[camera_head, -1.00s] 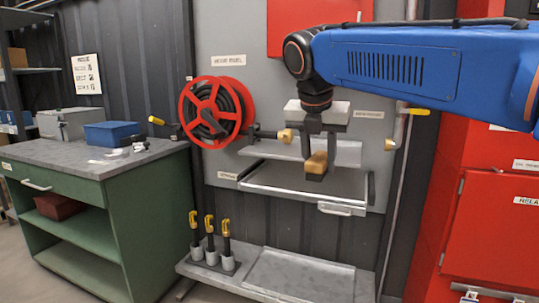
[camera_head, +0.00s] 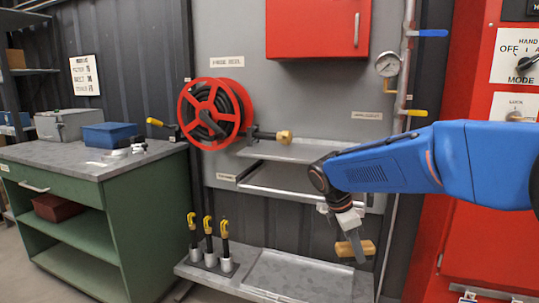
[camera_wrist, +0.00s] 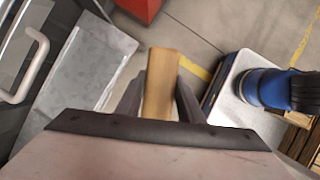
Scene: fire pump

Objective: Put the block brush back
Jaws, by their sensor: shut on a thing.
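The block brush shows as a tan wooden block (camera_head: 344,249) in the head view. My gripper (camera_head: 357,250) is shut on it and holds it in the air, low in front of the wall panel. In the wrist view the block (camera_wrist: 161,80) stands between the two dark fingers (camera_wrist: 160,98). Its bristles cannot be made out. In the head view, the block is above and near the right end of the low bench with a flat tray (camera_head: 300,276).
A grey shelf (camera_head: 290,150) and a drawer-like tray (camera_head: 275,182) project from the panel behind my arm. Several yellow-topped tools (camera_head: 208,224) stand in holders at left. A green workbench (camera_head: 150,215) stands further left. A red cabinet (camera_head: 470,240) is at right.

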